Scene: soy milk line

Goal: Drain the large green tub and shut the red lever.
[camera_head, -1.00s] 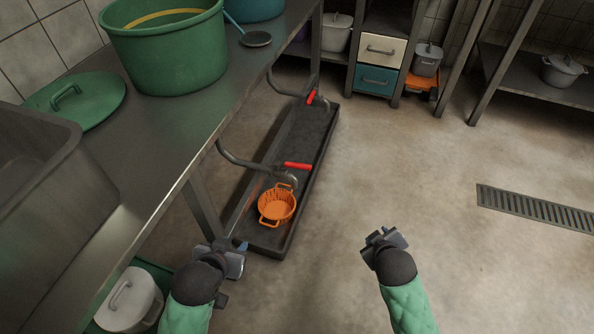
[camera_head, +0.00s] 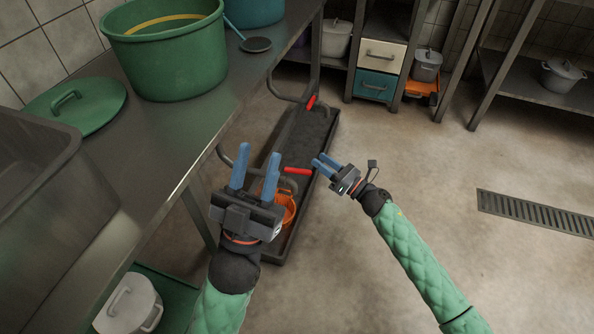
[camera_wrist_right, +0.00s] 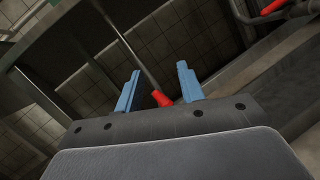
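The large green tub (camera_head: 172,55) stands on the metal table at the upper left. A red lever (camera_head: 297,171) sits on the near bent pipe (camera_head: 232,163) beside the table. Another red lever (camera_head: 310,102) is on the farther pipe. My left gripper (camera_head: 257,172) is open, its blue fingers pointing up in front of the near pipe. My right gripper (camera_head: 322,164) is open just right of the near red lever. In the right wrist view, a red lever end (camera_wrist_right: 162,98) shows between the open fingers, apparently not gripped.
An orange basket (camera_head: 286,209) stands in the dark floor trough (camera_head: 316,135), partly hidden by my left gripper. A green lid (camera_head: 78,105) and a dark ladle (camera_head: 256,44) lie on the table (camera_head: 150,150). The floor to the right is clear around a drain grate (camera_head: 540,212).

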